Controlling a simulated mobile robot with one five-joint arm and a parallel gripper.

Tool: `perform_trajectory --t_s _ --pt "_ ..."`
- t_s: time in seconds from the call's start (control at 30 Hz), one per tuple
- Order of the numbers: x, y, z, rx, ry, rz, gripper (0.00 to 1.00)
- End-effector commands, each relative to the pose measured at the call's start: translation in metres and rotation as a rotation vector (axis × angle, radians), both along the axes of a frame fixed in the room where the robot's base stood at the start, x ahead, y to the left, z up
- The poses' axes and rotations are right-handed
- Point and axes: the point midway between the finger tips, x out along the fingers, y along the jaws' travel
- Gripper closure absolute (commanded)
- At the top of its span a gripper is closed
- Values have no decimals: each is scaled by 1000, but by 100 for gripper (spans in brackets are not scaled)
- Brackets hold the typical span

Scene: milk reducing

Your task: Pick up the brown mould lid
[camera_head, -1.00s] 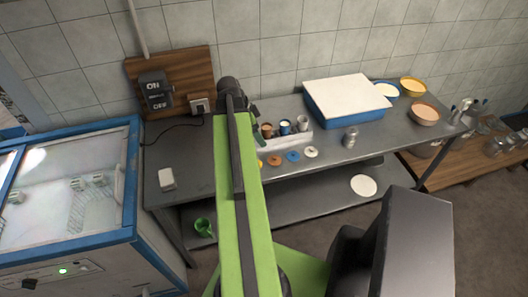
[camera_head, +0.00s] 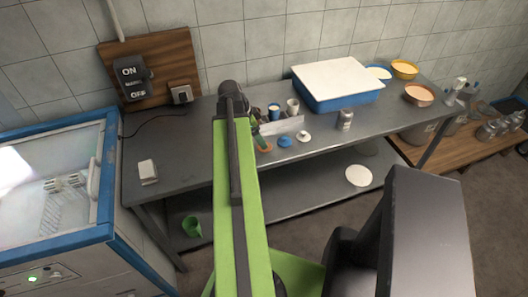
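An orange-brown lid (camera_head: 264,149) lies near the front edge of the metal bench, just right of my green arm. I take it for the brown mould lid, though its colour is hard to tell. A blue lid (camera_head: 285,141) and a white lid (camera_head: 303,136) lie in a row to its right. My arm reaches over the bench, and its dark end (camera_head: 232,92) is behind and left of the lids. The gripper fingers are largely hidden behind the arm, so I cannot tell whether they are open or hold anything.
A rack with small cups (camera_head: 281,124) stands behind the lids. A white-topped blue tub (camera_head: 338,88), a metal can (camera_head: 345,119) and bowls (camera_head: 418,95) stand to the right. The bench (camera_head: 185,150) is clear between block and arm.

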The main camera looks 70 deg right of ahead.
Motion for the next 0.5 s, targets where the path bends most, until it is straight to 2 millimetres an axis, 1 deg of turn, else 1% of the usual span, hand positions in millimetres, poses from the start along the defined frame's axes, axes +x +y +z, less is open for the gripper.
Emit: perform_trajectory --t_s 0.07,0.3,0.33,0.4,0.5 --pt "-1 0 -5 0 0 0 21" --pt "-12 -6 -45 0 0 -1 21" --pt "-13 -7 -48 1 1 0 21" --pt "-15 -9 -51 0 0 0 21" --pt "-15 -9 -48 0 0 1 21"
